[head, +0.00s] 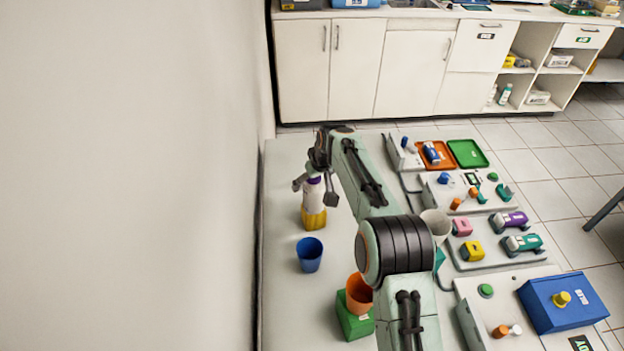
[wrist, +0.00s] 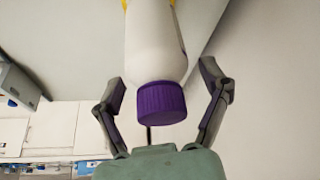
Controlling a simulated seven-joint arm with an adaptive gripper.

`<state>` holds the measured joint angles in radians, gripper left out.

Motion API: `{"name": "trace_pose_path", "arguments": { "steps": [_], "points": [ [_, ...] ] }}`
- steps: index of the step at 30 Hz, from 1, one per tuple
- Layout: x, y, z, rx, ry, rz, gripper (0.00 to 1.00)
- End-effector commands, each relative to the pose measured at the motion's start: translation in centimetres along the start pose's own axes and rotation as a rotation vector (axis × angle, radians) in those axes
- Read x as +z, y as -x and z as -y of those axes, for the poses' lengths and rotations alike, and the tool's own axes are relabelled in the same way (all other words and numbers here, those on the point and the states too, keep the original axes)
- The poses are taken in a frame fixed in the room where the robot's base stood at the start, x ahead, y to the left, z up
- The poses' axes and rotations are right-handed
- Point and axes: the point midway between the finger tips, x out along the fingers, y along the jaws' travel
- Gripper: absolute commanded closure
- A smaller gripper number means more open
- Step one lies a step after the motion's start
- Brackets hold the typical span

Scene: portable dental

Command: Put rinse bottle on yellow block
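The rinse bottle (head: 314,196) is white with a purple cap and stands upright on the yellow block (head: 314,219) near the left side of the table. In the wrist view the bottle (wrist: 155,45) shows its purple cap (wrist: 161,102) towards me, and a little of the yellow block shows at the top edge. My gripper (head: 316,192) is above and around the bottle's upper part. Its fingers also show in the wrist view (wrist: 163,80), spread wide on both sides of the bottle with visible gaps. It is open and holds nothing.
A blue cup (head: 310,254) stands in front of the yellow block. An orange cup (head: 359,293) is on a green block (head: 354,318), partly behind my arm. Trays, panels and a blue box (head: 564,303) fill the right side. A wall is close on the left.

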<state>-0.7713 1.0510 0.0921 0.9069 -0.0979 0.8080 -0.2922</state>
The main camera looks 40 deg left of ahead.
Motion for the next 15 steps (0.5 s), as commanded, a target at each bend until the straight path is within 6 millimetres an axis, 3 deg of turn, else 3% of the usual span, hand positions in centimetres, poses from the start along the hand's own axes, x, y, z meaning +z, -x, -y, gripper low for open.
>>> {"name": "trace_pose_path", "arguments": {
  "steps": [10, 15],
  "points": [
    [-0.2, 0.4, 0.0, 0.0, 0.0, -0.001, 0.2],
    [-0.2, 3.2, -0.1, 0.001, -0.001, -0.002, 0.2]
  ]
}}
